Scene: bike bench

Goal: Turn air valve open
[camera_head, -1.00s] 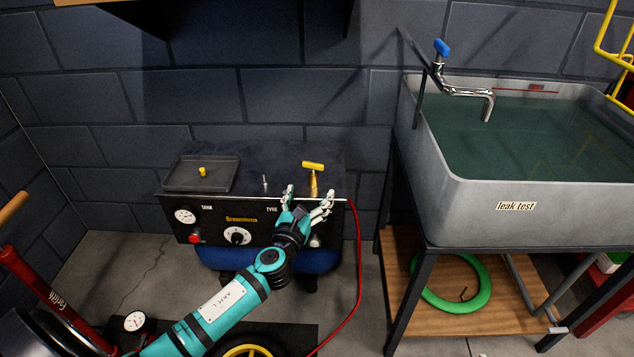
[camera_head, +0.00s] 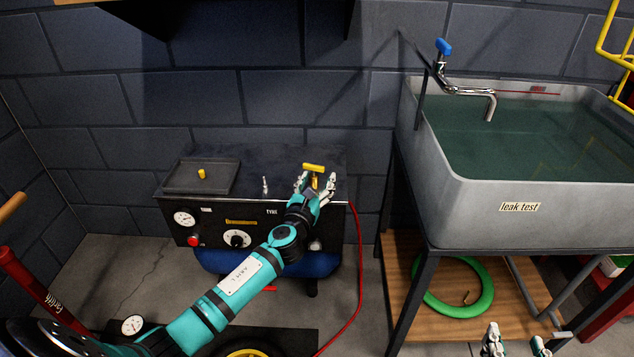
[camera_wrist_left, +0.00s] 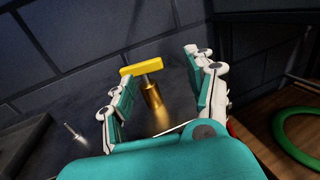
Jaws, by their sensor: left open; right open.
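The air valve has a yellow T-shaped handle (camera_head: 314,168) on a brass stem, standing on top of the black compressor box (camera_head: 262,218). In the left wrist view the yellow handle (camera_wrist_left: 141,68) and brass body (camera_wrist_left: 152,95) show between and beyond my fingers. My left gripper (camera_head: 316,182) is open, its fingers on either side of the valve as seen from the head; I see no contact. In the left wrist view the left gripper's fingers (camera_wrist_left: 160,82) are spread apart. My right gripper (camera_head: 517,340) is open at the lower right edge, below the sink, empty.
A dark tray (camera_head: 202,177) with a small yellow cap lies left of the valve. A small metal pin (camera_head: 265,185) stands between them. A red hose (camera_head: 358,260) hangs from the box's right side. The leak test sink (camera_head: 470,211) stands to the right.

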